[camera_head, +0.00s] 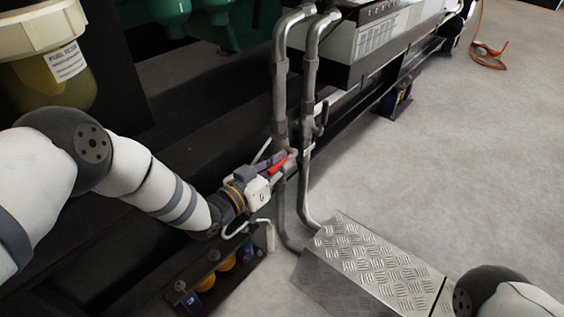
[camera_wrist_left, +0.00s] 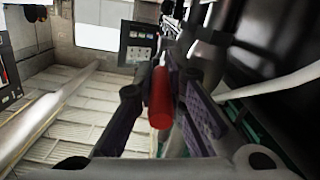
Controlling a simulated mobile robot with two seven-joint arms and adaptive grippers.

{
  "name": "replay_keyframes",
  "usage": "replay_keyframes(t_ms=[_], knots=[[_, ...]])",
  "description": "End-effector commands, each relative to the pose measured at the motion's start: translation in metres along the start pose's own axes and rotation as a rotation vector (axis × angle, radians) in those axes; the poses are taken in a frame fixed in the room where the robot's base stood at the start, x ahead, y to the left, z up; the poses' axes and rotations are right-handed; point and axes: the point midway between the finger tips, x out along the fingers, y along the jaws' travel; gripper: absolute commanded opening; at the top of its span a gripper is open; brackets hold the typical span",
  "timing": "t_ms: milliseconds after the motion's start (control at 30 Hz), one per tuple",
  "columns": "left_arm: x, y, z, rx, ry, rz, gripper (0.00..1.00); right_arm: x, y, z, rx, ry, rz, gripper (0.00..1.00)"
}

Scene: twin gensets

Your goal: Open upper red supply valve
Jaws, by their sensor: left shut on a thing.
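The red valve handle (camera_head: 277,166) shows in the head view at the tip of my left gripper (camera_head: 274,162), beside the grey vertical pipes. In the left wrist view the red handle (camera_wrist_left: 160,99) lies between the two purple-grey finger pads of my left gripper (camera_wrist_left: 162,85), which are shut on it. The valve body is mostly hidden behind the fingers. My right gripper is not in view; only part of my right arm shows at the lower right of the head view.
Two grey pipes (camera_head: 310,125) run down just right of the handle. A tread-plate step (camera_head: 375,268) stands on the floor at lower right. A dark frame with yellow-capped parts (camera_head: 222,262) lies below my left arm. Open grey floor (camera_head: 470,150) is at right.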

Motion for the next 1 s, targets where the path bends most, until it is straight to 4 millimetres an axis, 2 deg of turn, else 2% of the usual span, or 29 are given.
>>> replay_keyframes(t_ms=[33,400,700,1000], knots=[[-0.001,0.001,-0.008,0.005,-0.029,-0.006,0.00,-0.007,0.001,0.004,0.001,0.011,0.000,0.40],[0.001,0.003,-0.019,0.004,-0.299,-0.061,0.00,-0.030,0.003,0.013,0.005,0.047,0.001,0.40],[0.004,0.004,-0.023,0.002,-0.455,-0.093,0.00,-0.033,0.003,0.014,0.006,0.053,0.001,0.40],[0.005,0.004,-0.025,0.001,-0.516,-0.105,0.00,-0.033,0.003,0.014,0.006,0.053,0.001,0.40]])
